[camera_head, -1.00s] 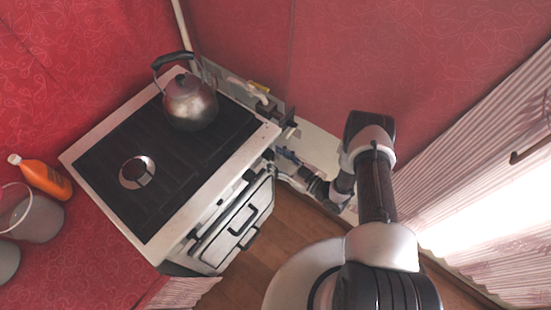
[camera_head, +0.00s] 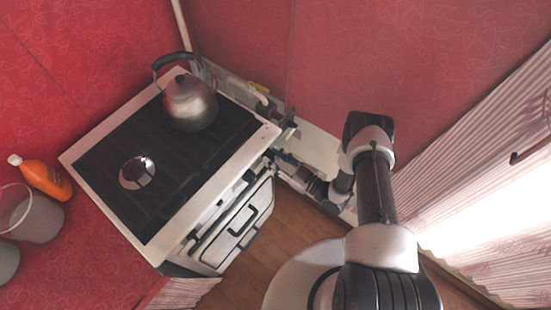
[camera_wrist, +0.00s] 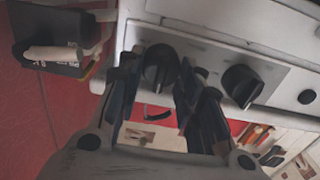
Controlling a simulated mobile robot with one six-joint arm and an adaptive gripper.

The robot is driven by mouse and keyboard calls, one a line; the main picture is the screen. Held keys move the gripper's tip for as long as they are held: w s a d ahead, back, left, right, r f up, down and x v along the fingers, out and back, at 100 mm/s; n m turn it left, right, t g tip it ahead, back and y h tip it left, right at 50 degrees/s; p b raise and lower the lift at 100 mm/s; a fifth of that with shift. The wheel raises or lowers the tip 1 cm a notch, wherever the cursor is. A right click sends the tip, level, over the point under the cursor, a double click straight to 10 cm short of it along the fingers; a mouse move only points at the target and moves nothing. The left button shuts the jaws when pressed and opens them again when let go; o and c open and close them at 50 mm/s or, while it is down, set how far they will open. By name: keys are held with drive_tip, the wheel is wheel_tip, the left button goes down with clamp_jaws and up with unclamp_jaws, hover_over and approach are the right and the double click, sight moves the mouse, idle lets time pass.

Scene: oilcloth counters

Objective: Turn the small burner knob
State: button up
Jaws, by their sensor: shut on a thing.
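The stove (camera_head: 225,185) stands at the left of the head view, its front turned toward my arm. In the wrist view, a black burner knob (camera_wrist: 158,65) sits on the pale control panel (camera_wrist: 205,62). My gripper (camera_wrist: 159,77) is shut on this knob, with one finger on each side of it. A second black knob (camera_wrist: 242,84) is to the right, apart from the fingers. In the head view my gripper (camera_head: 273,156) is at the stove's right front corner, and the held knob cannot be made out there. No knob label is readable.
A metal kettle (camera_head: 190,104) stands on the cooktop behind a shiny round burner plate (camera_head: 137,173). An orange bottle (camera_head: 42,177) and a pot (camera_head: 36,217) are on the red counter at left. The oven handle (camera_head: 243,226) juts from the stove front. Wooden floor shows below.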

drive_tip(key=shift+f, duration=0.1)
drive_tip(key=shift+w+d+m+b, duration=0.1)
drive_tip(key=shift+m+b, duration=1)
drive_tip(key=shift+m, duration=1.1)
drive_tip(key=shift+w+m+b, duration=0.1)
drive_tip(key=shift+m+b, duration=1)
drive_tip(key=shift+m, duration=1.1)
drive_tip(key=o, duration=1)
drive_tip(key=shift+o, duration=0.2)
drive_tip(key=v, duration=1.2)
